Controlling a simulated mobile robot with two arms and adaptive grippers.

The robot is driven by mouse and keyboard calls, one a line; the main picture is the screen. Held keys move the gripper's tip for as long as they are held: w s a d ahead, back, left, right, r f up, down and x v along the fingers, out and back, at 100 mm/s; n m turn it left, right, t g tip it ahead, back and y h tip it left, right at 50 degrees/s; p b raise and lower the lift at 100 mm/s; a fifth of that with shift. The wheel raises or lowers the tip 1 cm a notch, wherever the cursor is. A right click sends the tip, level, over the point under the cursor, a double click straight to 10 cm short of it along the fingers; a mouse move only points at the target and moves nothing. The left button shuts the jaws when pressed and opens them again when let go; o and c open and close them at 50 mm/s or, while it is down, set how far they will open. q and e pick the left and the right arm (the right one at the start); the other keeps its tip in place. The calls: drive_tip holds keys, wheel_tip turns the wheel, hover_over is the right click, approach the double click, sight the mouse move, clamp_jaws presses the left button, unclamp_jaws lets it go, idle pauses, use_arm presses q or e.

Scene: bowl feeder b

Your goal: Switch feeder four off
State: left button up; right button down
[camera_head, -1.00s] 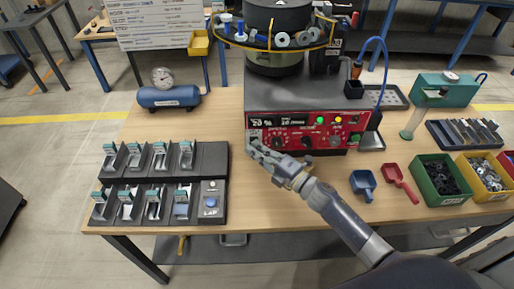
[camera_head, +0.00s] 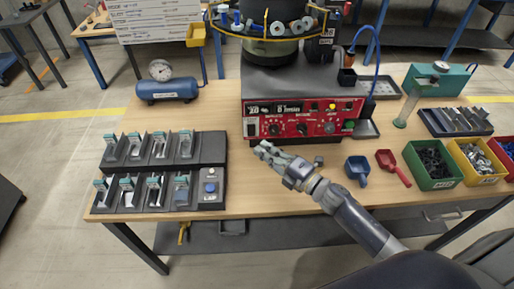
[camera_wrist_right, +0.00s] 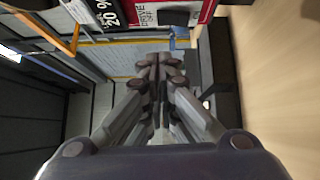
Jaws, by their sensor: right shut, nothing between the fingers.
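The bowl feeder stands at the back middle of the bench, with parts on its bowl rim (camera_head: 270,32). Its red control panel (camera_head: 292,128) faces me, with a small display (camera_head: 275,108), knobs, a lit yellow lamp (camera_head: 333,106) and a green button (camera_head: 349,124). I cannot read the panel lettering clearly. My right gripper (camera_head: 262,150) is shut and empty, just in front of and below the panel's left part, apart from it. The right wrist view shows its closed fingers (camera_wrist_right: 160,75) and part of the red panel (camera_wrist_right: 178,12). My left gripper is out of view.
A black rack (camera_head: 212,150) of several rocker-like units stands at left. A blue air tank (camera_head: 168,90) with a gauge is behind it. A blue scoop (camera_head: 358,167), a red scoop (camera_head: 392,165) and green and yellow bins (camera_head: 430,180) lie at right. Bare bench lies around my gripper.

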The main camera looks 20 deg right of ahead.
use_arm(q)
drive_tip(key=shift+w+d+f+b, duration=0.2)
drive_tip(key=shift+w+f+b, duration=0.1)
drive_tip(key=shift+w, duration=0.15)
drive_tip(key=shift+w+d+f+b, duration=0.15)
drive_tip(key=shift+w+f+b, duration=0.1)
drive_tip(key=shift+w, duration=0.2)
use_arm(e)
drive_tip(key=v, duration=0.6)
drive_tip(key=shift+r, duration=0.5)
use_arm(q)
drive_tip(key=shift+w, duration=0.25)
use_arm(e)
drive_tip(key=shift+s, duration=0.1)
